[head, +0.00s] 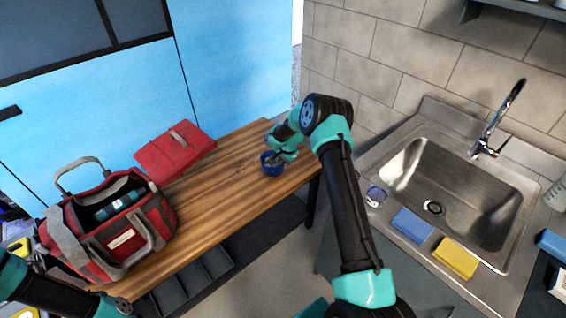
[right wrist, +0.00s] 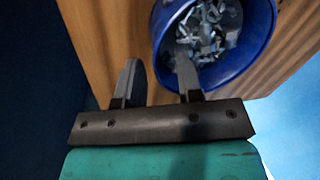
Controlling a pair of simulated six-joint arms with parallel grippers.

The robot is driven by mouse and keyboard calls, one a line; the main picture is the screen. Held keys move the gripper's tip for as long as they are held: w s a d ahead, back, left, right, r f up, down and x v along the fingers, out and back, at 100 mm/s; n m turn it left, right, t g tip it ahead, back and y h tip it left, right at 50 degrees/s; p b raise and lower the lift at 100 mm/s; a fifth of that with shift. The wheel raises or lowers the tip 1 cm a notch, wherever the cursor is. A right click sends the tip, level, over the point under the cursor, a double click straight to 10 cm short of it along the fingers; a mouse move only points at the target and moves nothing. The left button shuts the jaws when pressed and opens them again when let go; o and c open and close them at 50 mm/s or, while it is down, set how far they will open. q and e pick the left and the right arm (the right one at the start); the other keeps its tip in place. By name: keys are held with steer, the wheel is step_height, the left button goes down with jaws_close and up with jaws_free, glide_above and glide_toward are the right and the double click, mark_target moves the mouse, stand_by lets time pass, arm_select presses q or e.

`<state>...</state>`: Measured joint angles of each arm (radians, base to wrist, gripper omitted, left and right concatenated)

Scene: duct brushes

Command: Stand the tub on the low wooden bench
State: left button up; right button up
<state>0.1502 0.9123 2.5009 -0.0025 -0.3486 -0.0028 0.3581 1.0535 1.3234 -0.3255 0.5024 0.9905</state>
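The tub is a small blue round pot (head: 269,168) near the right end of the wooden bench (head: 215,205). In the right wrist view the tub (right wrist: 241,69) holds loose grey metal pieces, with the bench top (right wrist: 95,45) behind it. My right gripper (head: 284,152) is at the tub. Its fingers (right wrist: 156,68) are spread: one is outside the tub wall, the other overlaps the rim and mouth. No firm grip on the wall shows. Whether the tub's base touches the bench is hidden. My left arm shows at bottom left, but its gripper is not visible.
A steel sink (head: 450,200), blue sponge (head: 411,225) and yellow sponge (head: 455,258) are right.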

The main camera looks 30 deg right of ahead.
steer(key=shift+r, duration=0.1)
steer(key=v, duration=1.2)
stand_by(0.5)
steer(key=s+a+f+n+y, duration=0.1)
steer(key=s+a+f+n, duration=0.2)
steer(key=s+a+f, duration=0.4)
steer(key=s+a+f+n+y, duration=0.15)
steer(key=s+a+f, duration=0.3)
steer(key=a, duration=0.55)
steer(key=s+a+n, duration=0.3)
steer(key=s+a, duration=0.2)
steer(key=s, duration=0.6)
steer(key=s+a+f+n+g, duration=0.1)
steer(key=s+a+n, duration=0.2)
steer(key=s, duration=0.8)
steer(key=shift+a+g, duration=0.3)
steer(key=shift+a, duration=0.7)
